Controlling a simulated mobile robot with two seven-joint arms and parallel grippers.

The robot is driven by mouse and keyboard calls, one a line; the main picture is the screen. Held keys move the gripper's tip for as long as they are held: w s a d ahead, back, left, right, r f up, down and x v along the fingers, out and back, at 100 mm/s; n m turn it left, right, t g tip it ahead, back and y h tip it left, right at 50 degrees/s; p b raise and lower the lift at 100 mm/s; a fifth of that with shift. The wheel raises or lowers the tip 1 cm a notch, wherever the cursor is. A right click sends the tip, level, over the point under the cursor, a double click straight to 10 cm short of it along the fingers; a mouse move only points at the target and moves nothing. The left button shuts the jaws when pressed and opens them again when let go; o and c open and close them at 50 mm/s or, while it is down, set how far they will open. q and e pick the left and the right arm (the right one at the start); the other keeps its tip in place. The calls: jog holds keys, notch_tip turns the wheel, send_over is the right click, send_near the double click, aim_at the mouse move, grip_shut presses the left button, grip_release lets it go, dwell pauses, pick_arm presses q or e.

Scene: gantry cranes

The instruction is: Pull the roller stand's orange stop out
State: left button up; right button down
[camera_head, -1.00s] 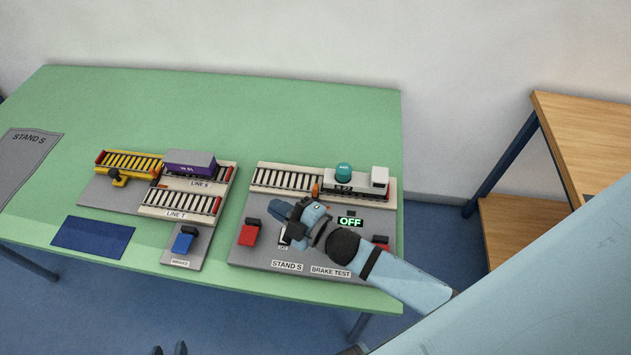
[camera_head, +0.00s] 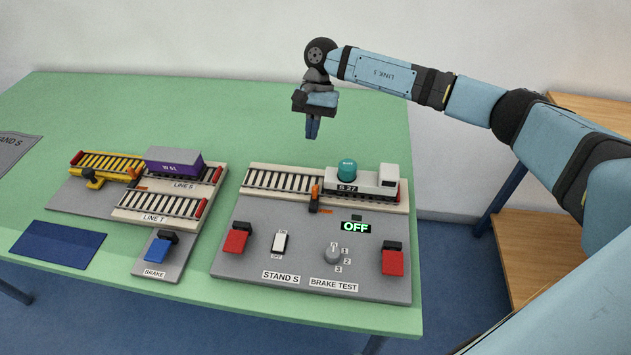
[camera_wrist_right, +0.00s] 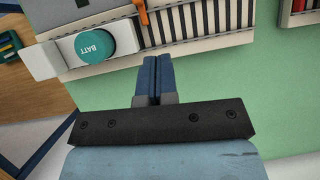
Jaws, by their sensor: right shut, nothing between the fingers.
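The roller stand (camera_head: 230,262) is a grey board on the green table, with a pale roller track (camera_head: 270,180) along its back. The orange stop (camera_head: 314,196) is a small upright piece at the track's front edge, just left of the white loco (camera_head: 376,181) marked S 27. The stop also shows at the top of the right wrist view (camera_wrist_right: 143,12). My right gripper (camera_head: 312,136) hangs above and behind the track, fingers down, shut and empty, apart from the stop. In the wrist view its closed fingers (camera_wrist_right: 154,62) point at the track. My left gripper is out of view.
The loco carries a teal BATT cylinder (camera_head: 347,169). The stand's board has red levers (camera_head: 236,240), a white switch (camera_head: 280,242), a grey knob (camera_head: 333,254) and a display reading OFF (camera_head: 356,227). To the left, a second board holds a purple wagon (camera_head: 173,161) and yellow track (camera_head: 110,165).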

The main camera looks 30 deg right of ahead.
jog(key=d, duration=0.1)
jog(key=d+r+h, duration=0.1)
jog(key=shift+w+d, duration=0.35)
send_near(316, 184)
notch_tip(316, 184, down, 4)
jog(key=shift+s+a+f+p, duration=0.15)
jog(key=shift+s+f+p, duration=0.05)
jog(key=shift+p, duration=0.1)
jog(key=shift+s+a+p, duration=0.45)
jog(key=shift+s+a, duration=0.5)
jog(key=shift+s, duration=0.3)
jog(key=shift+s+a, duration=0.25)
jog(key=shift+s, duration=0.05)
